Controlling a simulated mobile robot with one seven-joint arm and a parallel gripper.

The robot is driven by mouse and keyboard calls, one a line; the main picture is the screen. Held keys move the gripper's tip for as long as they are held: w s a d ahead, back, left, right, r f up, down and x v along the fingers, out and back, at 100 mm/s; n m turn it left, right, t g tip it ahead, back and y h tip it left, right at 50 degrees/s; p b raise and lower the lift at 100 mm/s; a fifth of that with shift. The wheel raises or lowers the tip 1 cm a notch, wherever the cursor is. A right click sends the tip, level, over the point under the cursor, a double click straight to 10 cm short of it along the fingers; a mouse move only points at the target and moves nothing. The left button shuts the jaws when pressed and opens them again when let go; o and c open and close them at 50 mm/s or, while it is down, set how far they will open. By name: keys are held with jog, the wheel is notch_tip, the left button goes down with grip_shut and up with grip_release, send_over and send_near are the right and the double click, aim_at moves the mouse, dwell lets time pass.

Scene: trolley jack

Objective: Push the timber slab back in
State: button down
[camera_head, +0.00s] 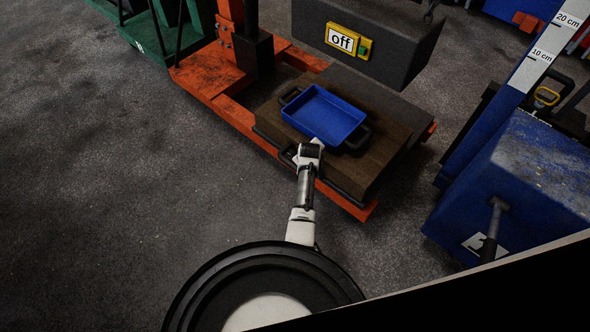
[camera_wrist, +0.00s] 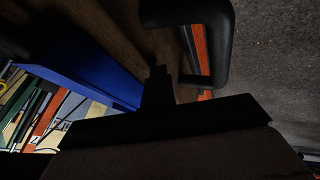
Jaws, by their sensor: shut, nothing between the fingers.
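The timber slab (camera_head: 380,165) is a thick brown block in the orange frame, jutting out towards me from under the grey block. A blue tray (camera_head: 325,117) with black side handles lies on top of it. My gripper (camera_head: 311,149) is shut and empty, at the slab's near edge beside the tray. I cannot tell whether it touches the slab. In the dark wrist view, the fingers (camera_wrist: 158,85) show between the blue tray (camera_wrist: 95,72) and a black handle (camera_wrist: 228,45), with brown wood (camera_wrist: 115,22) above.
The grey block (camera_head: 370,45) with a yellow "off" sign (camera_head: 343,39) hangs over the slab's far part. The orange frame (camera_head: 215,95) borders it. A blue machine (camera_head: 520,170) with a ruled post stands at the right. Dark floor (camera_head: 120,190) at the left is clear.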

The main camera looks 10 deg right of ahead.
jog(key=w+d+b, duration=0.1)
jog(key=d+b, duration=0.1)
jog(key=w+d+b, duration=0.1)
jog(key=w+d, duration=0.1)
jog(key=w+d+b, duration=0.2)
jog(key=d, duration=0.1)
jog(key=shift+f+b, duration=0.25)
jog(key=shift+b, duration=0.05)
jog(key=shift+w+d+r+b, duration=0.15)
jog(key=shift+w+d+b, duration=0.3)
jog(key=shift+d, duration=0.1)
jog(key=shift+d+r, duration=0.15)
jog(key=shift+r, duration=0.05)
jog(key=shift+w+r, duration=0.1)
jog(key=shift+s+a, duration=0.2)
jog(key=shift+a, duration=0.15)
jog(key=s+a+p, duration=0.2)
jog(key=a, duration=0.1)
jog(key=shift+s+r, duration=0.4)
jog(key=p+v, duration=0.2)
jog(key=v, duration=0.6)
jog(key=shift+s+r+p, duration=0.2)
jog(key=shift+s+p, duration=0.05)
jog(key=shift+p, duration=0.05)
